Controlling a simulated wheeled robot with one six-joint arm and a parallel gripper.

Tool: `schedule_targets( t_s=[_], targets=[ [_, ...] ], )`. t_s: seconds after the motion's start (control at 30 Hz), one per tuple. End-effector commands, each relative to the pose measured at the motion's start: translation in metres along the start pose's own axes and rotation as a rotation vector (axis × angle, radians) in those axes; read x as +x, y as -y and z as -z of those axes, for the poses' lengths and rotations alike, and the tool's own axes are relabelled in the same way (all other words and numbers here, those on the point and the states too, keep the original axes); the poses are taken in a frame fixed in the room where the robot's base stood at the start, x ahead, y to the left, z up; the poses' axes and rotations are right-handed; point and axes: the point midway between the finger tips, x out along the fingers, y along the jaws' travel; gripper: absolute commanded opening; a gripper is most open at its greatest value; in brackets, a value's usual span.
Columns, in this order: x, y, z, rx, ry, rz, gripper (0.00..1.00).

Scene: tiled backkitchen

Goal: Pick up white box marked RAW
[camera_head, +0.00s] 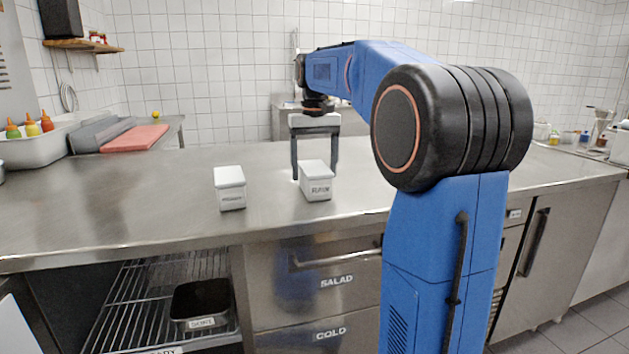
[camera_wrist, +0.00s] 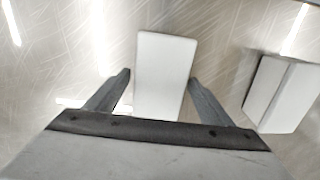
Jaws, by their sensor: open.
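Two small white lidded boxes stand on the steel counter. The right box (camera_head: 316,185) has dark lettering on its front, too blurred to read surely as RAW. My gripper (camera_head: 314,174) points down at this box, with its fingers open. In the wrist view, a white box top (camera_wrist: 165,70) lies between the two open fingers of my gripper (camera_wrist: 159,77), with a gap on each side. Contact is not visible. The left box (camera_head: 230,189) also has a front label that I cannot read surely; a second box (camera_wrist: 282,93) shows at the right of the wrist view.
The steel counter (camera_head: 130,205) is clear around the boxes. Drawers marked SALAD and COLD are below the counter.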

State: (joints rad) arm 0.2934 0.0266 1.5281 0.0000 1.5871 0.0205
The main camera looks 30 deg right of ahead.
Motion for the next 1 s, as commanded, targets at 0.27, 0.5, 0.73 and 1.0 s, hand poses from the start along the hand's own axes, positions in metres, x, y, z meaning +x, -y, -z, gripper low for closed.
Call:
schedule_targets(
  t_s=[0.27, 0.5, 0.73, 1.0],
  targets=[
    [0.017, 0.000, -0.001, 0.000, 0.000, 0.000, 0.75],
    [0.017, 0.000, -0.001, 0.000, 0.000, 0.000, 0.56],
    [0.017, 0.000, -0.001, 0.000, -0.001, 0.000, 0.21],
    [0.008, 0.000, 0.000, 0.000, -0.003, 0.000, 0.21]
  ],
)
